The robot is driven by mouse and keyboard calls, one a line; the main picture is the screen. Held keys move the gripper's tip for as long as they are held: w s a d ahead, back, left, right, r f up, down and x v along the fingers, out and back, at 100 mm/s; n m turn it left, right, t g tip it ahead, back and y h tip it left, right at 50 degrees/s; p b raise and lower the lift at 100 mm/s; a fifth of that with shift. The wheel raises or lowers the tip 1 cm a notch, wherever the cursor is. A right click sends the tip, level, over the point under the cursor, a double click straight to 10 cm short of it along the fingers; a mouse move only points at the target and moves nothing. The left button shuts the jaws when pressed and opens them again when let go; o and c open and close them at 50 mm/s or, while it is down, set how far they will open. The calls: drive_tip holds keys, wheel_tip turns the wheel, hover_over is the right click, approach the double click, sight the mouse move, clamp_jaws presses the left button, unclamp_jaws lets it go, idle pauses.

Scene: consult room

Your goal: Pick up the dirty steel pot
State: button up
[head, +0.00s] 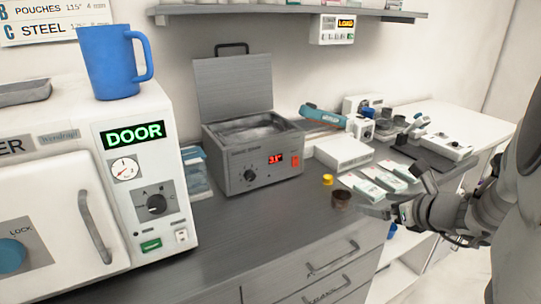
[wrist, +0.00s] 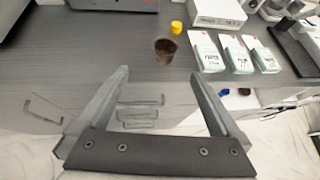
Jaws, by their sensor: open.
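The dirty steel pot (head: 341,199) is a small, brown-stained cup standing upright near the front edge of the grey counter. In the wrist view the pot (wrist: 165,52) is beyond the fingertips, roughly centred between them. My gripper (head: 394,192) is at the right of the head view, over the counter's front edge, to the right of the pot. In the wrist view my gripper (wrist: 158,74) is open, with nothing between its fingers and a gap to the pot.
A yellow cap (head: 327,180) sits just behind the pot. Several white-and-green packets (head: 375,183) lie to its right, near a white box (head: 343,151). A steel bath with raised lid (head: 252,152) stands to the left, beside a white autoclave (head: 80,190). Counter left of the pot is clear.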

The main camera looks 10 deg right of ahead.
drive_tip(key=d+m, duration=0.1)
drive_tip(key=b, duration=0.3)
approach(337, 194)
drive_tip(key=shift+s+f, duration=0.1)
drive_tip(key=shift+f, duration=0.1)
drive_tip(key=shift+b+x, duration=0.4)
drive_tip(key=shift+x, duration=2.55)
drive_tip(key=shift+a+r, duration=0.15)
drive_tip(key=shift+r, duration=0.1)
drive_tip(key=shift+c, duration=0.3)
drive_tip(key=c, duration=1.3)
drive_tip(key=shift+o, duration=0.2)
